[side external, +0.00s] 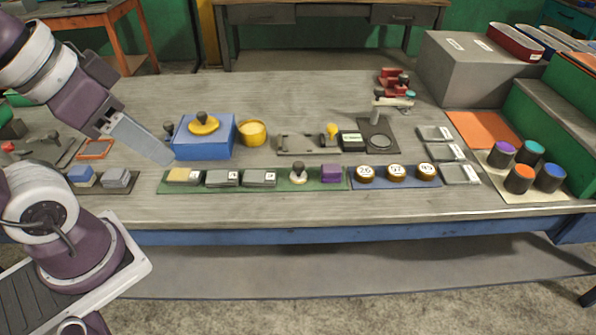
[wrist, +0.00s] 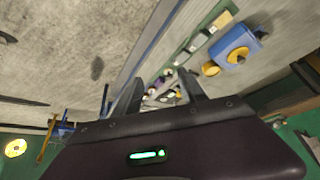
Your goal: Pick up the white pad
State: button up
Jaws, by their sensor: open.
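No pad is plainly white, so I cannot tell for sure which one is the white pad. The palest candidate is a light grey pad (side external: 117,178) beside a blue pad (side external: 81,176) on a dark tray at the left. A yellowish pad (side external: 183,177) and two grey pads (side external: 221,178) sit on the green strip (side external: 340,185). My gripper (side external: 168,158) is above the bench, left of the blue box, with its fingers slanting down to the right. In the wrist view its fingers (wrist: 161,80) are apart, with nothing seen held between them.
A blue box (side external: 205,143) with a yellow knobbed top stands close to my fingertips, beside a yellow bowl (side external: 252,132). Round stamps sit on a blue strip (side external: 397,183). Several paint pots (side external: 520,179) and a grey box (side external: 470,75) stand right. The bench's back middle is clear.

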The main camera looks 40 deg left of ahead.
jog(key=o, duration=0.3)
